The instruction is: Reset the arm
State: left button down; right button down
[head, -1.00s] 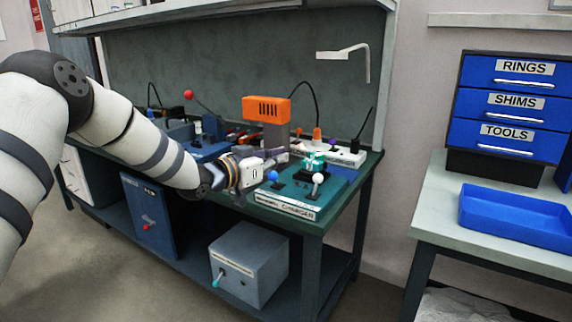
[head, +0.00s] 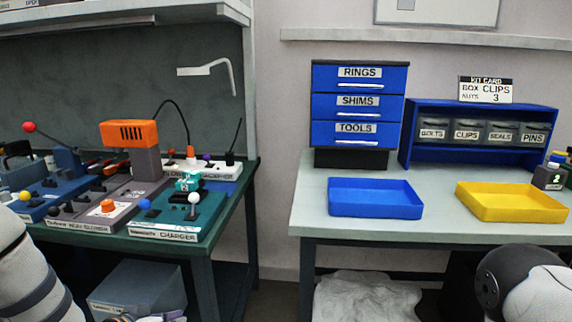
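My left arm (head: 30,280) shows at the lower left of the head view, beside the green bench. Only a sliver of what looks like my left wrist or gripper (head: 150,317) shows at the bottom edge; its fingers are hidden below the frame. My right arm (head: 525,285) shows at the lower right, in front of the pale table. My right gripper is out of view. I see nothing held in the visible parts.
The green bench (head: 228,215) carries the charger (head: 180,222), an orange-topped device (head: 130,134) and levers. The pale table (head: 430,236) carries a blue tray (head: 375,208), a yellow tray (head: 510,213), a drawer cabinet (head: 358,104) and a bin rack (head: 480,152). The blue tray looks empty.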

pick_arm(q)
jog(key=s+d+f+g, duration=0.15)
jog(key=s+f, duration=0.25)
jog(key=s, duration=0.4)
jog(key=s+d+f+n+g+y, duration=0.1)
jog(key=s+f+g, duration=0.25)
jog(key=s, duration=0.45)
jog(key=s+d+f+g, duration=0.1)
jog(key=s+f+g, duration=0.1)
jog(key=s+f, duration=0.4)
jog(key=s+a+r+g+y, duration=0.1)
jog(key=s+g, duration=0.3)
jog(key=s, duration=1.5)
jog(key=shift+a+r+g+y, duration=0.25)
jog(key=shift+a+g+y, duration=0.05)
jog(key=shift+y, duration=0.3)
jog(key=shift+w, duration=0.15)
